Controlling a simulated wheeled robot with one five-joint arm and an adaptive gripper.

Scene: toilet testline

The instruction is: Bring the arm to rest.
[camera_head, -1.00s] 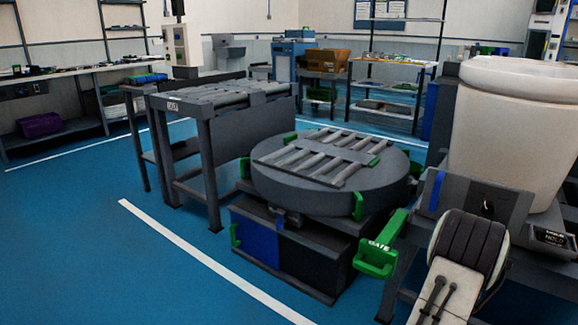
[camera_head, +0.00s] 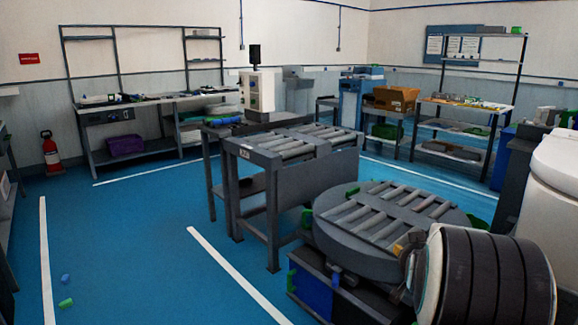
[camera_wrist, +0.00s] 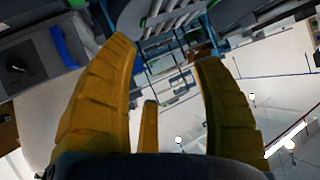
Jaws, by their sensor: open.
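The wrist view is tilted, with ceiling lights at the lower right and a roller surface at the top. In the head view my arm stands at the lower right, a dark ribbed section with a pale edge. It hides part of the round turntable (camera_head: 335,240). A small yellow bit beside the arm may be part of my gripper; its fingers are not clear there.
A roller conveyor table (camera_head: 295,170) adjoins the turntable. A white toilet (camera_head: 560,170) stands at the right edge. Shelves (camera_head: 465,105) and a workbench (camera_head: 160,105) line the back. A red extinguisher (camera_head: 52,152) stands at the left. Two small objects lie on the open blue floor (camera_head: 120,250).

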